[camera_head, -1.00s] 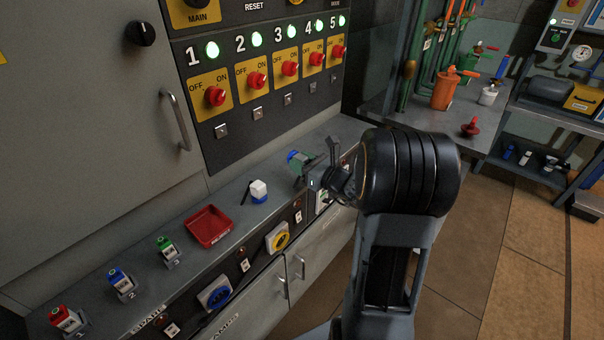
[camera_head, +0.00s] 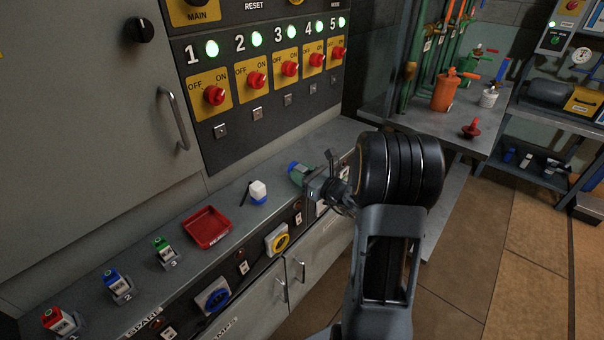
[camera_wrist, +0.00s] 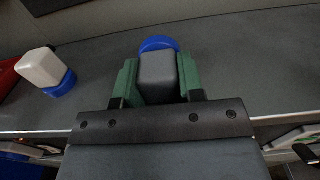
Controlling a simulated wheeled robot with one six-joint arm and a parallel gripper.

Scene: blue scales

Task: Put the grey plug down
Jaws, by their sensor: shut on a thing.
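In the wrist view the grey plug (camera_wrist: 158,76) has a grey block body and a blue round end (camera_wrist: 159,43) on its far side. My gripper (camera_wrist: 158,80) is shut on it, with a green finger pressed on each side. In the head view my gripper (camera_head: 303,176) is over the right part of the grey counter (camera_head: 336,136), and the plug is mostly hidden, with a bit of blue showing at the fingers. I cannot tell whether the plug touches the counter.
A white plug with a blue end (camera_head: 258,191) stands on the counter to the left of my gripper; it also shows in the wrist view (camera_wrist: 42,68). A red tray (camera_head: 207,228) lies further left, then several numbered holders. The counter behind my gripper looks clear.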

